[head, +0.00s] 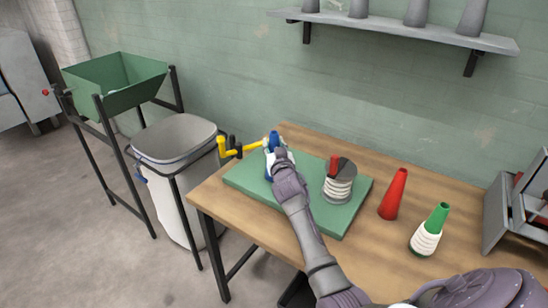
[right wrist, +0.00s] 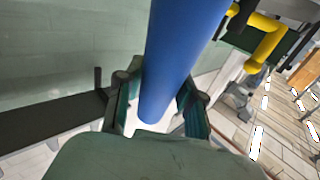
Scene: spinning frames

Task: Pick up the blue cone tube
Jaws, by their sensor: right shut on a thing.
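The blue cone tube (head: 274,138) shows in the head view at the far left end of the green board, mostly hidden behind my right gripper (head: 279,158). In the right wrist view the blue cone tube (right wrist: 182,55) runs between the two fingers of my right gripper (right wrist: 158,100), which is shut on it. I cannot tell whether the tube is clear of what is under it. My left gripper is not in view.
A yellow crank (head: 236,151) is beside the tube. The green board (head: 330,214) bears a spool with white thread (head: 338,188). A red cone (head: 393,194) and a green cone with white thread (head: 427,232) stand to the right. A bin (head: 178,138) is left of the table.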

